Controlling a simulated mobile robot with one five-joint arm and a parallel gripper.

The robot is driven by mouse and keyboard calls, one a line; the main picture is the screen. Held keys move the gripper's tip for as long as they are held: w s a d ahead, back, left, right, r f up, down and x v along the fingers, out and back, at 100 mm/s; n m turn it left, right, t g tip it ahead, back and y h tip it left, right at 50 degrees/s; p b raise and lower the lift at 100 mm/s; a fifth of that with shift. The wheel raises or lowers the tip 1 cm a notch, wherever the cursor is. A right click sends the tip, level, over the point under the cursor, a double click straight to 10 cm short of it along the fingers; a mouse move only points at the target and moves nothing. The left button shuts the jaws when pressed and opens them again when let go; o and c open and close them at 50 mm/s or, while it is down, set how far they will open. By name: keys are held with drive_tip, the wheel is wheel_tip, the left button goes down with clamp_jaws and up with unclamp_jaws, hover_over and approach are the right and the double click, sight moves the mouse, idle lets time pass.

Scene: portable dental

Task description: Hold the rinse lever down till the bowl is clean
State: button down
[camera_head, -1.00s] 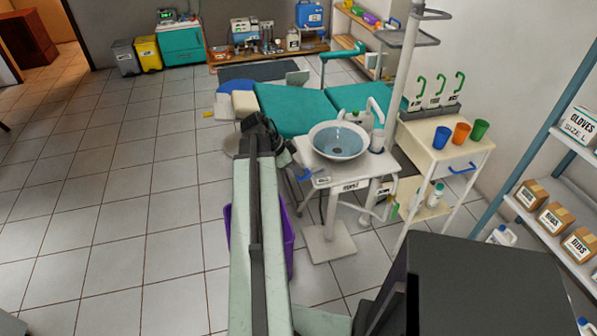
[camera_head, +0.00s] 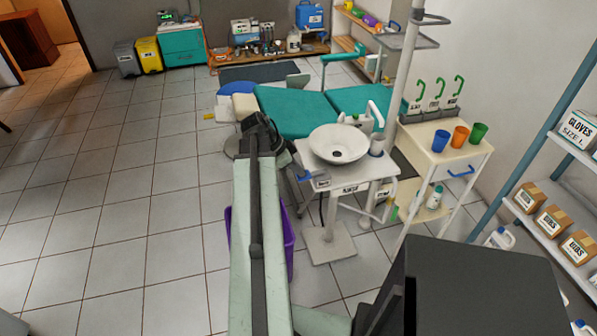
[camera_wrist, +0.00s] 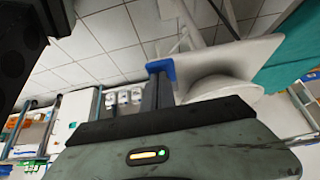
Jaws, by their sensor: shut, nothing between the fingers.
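The rinse bowl (camera_head: 340,144) is white, with a dark drain at its middle. No blue water or dirt shows in it from here. It stands on a white pedestal stand (camera_head: 350,188). The blue rinse lever (camera_head: 303,178) is at the stand's left front edge. My gripper (camera_wrist: 158,86) is shut and empty, its fingertips at the blue lever (camera_wrist: 160,67) in the wrist view. I cannot tell whether they touch or how far the lever is pressed. In the head view my gripper (camera_head: 280,155) is left of the bowl, partly hidden by my arm.
A teal dental chair (camera_head: 293,110) is behind the bowl. A purple bin (camera_head: 289,243) stands below my arm. A white cart (camera_head: 443,152) with coloured cups is to the right, shelves with boxes (camera_head: 554,222) farther right. The floor at left is clear.

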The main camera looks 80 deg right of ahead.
drive_tip(key=shift+r+p, duration=0.3)
drive_tip(key=shift+p, duration=0.05)
drive_tip(key=w+a+r+p, duration=0.1)
drive_tip(key=r+p, duration=0.5)
drive_tip(key=w+a+r+p, duration=0.1)
drive_tip(key=w+r+p, duration=0.1)
drive_tip(key=r+p, duration=0.4)
drive_tip(key=shift+w+r+p, duration=0.25)
drive_tip(key=shift+r+p, duration=0.05)
drive_tip(key=shift+r, duration=0.05)
